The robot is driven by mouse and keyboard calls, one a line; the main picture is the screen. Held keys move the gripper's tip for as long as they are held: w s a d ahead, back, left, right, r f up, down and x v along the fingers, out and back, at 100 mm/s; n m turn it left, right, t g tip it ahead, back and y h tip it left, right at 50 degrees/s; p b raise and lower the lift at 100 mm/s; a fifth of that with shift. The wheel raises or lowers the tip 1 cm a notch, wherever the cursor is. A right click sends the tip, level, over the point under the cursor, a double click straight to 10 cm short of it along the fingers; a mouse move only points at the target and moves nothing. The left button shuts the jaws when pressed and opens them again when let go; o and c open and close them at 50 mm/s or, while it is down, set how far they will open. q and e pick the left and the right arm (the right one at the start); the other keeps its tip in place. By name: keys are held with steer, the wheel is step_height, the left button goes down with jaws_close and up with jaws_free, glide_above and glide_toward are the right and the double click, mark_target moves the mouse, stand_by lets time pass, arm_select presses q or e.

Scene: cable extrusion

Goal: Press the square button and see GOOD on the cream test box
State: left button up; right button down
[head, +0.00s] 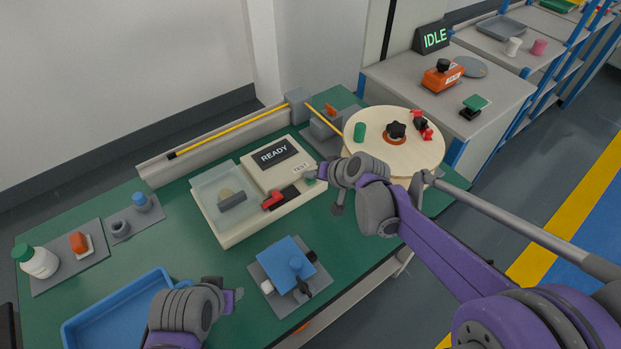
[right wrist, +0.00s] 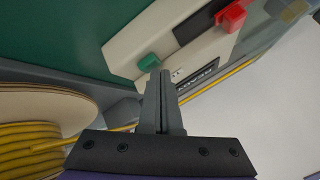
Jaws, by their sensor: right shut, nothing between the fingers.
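The cream test box (head: 228,235) stands on the green table, and its dark display (head: 274,154) reads READY. The box's green square button (right wrist: 149,61) is by the TEST label (head: 300,168). My right gripper (head: 312,174) is shut and empty, its tips at the button end of the box. In the right wrist view the shut fingertips (right wrist: 160,76) are right beside the button; I cannot tell whether they touch it. A red lever (head: 272,201) sits on the box beside a clear-lidded compartment (head: 226,190). My left gripper (head: 236,295) is low over the table; its opening is unclear.
A blue fixture (head: 287,262) stands in front of the box. A blue tray (head: 115,312) is at front left. A round wooden reel (head: 400,152) with a black knob stands right of the box, close to my right arm. A separate IDLE display (head: 435,37) is at the back.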

arm_select(q)
steer(key=shift+f, duration=0.2)
arm_select(e)
steer(key=shift+f, duration=0.25)
arm_select(q)
steer(key=shift+r, duration=0.15)
arm_select(e)
steer(key=shift+r, duration=0.15)
arm_select(q)
steer(key=shift+r+p, duration=0.5)
steer(key=shift+r, duration=0.05)
arm_select(e)
steer(key=shift+r, duration=0.75)
arm_select(q)
steer(key=r+p, duration=0.3)
steer(key=shift+w+r+p, duration=0.3)
steer(key=shift+r, duration=0.05)
arm_select(e)
step_height(320, 180, up, 5)
steer(key=shift+f, duration=0.1)
